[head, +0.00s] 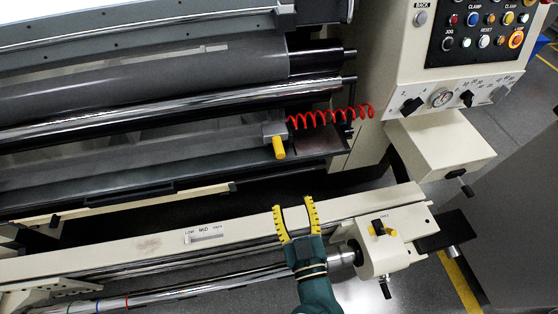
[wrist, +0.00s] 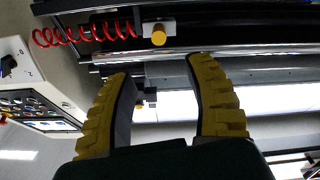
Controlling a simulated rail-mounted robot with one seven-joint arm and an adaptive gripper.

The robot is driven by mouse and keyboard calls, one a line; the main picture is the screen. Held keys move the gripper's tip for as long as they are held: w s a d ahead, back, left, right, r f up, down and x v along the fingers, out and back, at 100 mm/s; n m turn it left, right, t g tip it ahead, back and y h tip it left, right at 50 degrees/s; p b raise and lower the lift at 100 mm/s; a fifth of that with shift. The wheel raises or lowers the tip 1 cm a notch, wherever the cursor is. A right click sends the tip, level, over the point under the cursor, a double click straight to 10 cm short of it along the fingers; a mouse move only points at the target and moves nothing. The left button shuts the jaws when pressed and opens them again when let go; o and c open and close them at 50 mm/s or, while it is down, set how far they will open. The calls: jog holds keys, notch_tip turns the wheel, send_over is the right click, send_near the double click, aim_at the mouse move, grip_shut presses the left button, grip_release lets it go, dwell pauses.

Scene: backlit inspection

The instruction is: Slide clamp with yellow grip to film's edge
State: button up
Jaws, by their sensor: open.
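The clamp (head: 273,130) is a small grey block with a yellow grip (head: 279,148) hanging from it. It sits near the right end of a long rail, where a red coiled hose meets it. The yellow grip also shows at the top of the wrist view (wrist: 158,36). The dark grey film (head: 150,75) covers the roller behind the clamp. My gripper (head: 295,204) has yellow ribbed fingers, open and empty. In the head view it appears below the clamp, over the cream beam, apart from the grip. In the wrist view the grip lies beyond and between the fingertips.
The red coiled hose (head: 335,115) runs right from the clamp to the machine's side. A cream beam (head: 150,240) crosses the front. A cream end block with a yellow-and-black knob (head: 381,228) stands right of my gripper. A control panel (head: 480,35) is at upper right.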

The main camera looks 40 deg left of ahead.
aim_at(281, 156)
jog(key=x, duration=1.6)
jog(key=shift+d+r, duration=0.1)
jog(key=shift+r, duration=0.1)
jog(key=shift+c, duration=0.3)
grip_shut()
